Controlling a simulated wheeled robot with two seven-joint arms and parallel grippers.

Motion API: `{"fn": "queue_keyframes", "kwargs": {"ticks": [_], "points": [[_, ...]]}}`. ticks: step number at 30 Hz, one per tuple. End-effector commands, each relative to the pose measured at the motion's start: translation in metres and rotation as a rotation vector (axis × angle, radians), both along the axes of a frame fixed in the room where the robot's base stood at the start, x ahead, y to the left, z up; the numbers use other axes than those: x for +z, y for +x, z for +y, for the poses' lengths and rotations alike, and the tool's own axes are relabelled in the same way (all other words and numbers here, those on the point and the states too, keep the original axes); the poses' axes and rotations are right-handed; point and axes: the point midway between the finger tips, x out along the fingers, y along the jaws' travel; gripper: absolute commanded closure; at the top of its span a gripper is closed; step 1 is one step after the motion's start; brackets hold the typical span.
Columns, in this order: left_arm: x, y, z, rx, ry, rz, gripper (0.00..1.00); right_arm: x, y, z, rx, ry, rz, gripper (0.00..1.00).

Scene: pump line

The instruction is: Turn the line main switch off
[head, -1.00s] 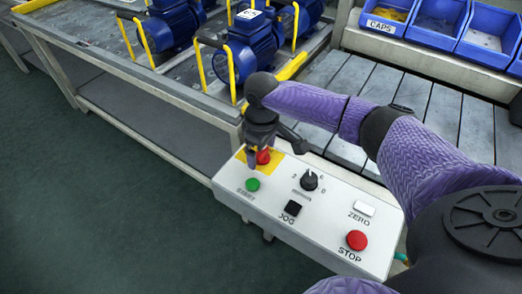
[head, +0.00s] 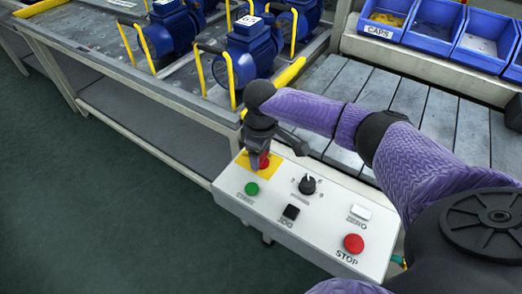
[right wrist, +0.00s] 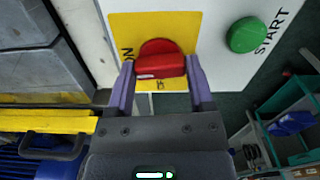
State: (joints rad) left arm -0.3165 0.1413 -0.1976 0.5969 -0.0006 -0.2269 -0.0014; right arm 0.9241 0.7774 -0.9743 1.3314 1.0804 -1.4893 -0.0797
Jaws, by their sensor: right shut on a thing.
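The line main switch is a red rotary knob (head: 263,162) on a yellow plate (head: 247,161) at the far left corner of the white control box (head: 335,219). In the right wrist view the red knob (right wrist: 160,59) sits between the two purple fingers of my right gripper (right wrist: 160,78). The right gripper (head: 260,158) is shut on the knob, coming down from above. Part of a label, "N", shows beside the knob on the yellow plate; the other lettering is partly hidden. My left gripper is not in view.
The box also carries a green START button (head: 252,189), a black selector (head: 307,185), a black JOG button (head: 291,211), a white ZERO button (head: 360,211) and a red STOP button (head: 353,243). Blue pumps (head: 251,50) stand on the bench behind. Blue bins (head: 433,26) are at back right.

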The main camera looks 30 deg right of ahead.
Motion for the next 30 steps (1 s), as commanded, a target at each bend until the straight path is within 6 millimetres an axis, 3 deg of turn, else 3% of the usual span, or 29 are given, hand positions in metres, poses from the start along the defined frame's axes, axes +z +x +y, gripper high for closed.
{"fn": "queue_keyframes", "kwargs": {"ticks": [12,21,30], "points": [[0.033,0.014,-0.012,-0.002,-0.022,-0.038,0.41,0.003,0.0,0.001,0.367,0.001,0.001,0.91],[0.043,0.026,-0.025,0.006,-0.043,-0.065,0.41,0.002,0.0,0.0,0.653,0.001,-0.001,0.91],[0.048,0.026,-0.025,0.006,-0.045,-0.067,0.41,0.001,0.0,0.0,0.937,0.001,0.0,0.91]]}}
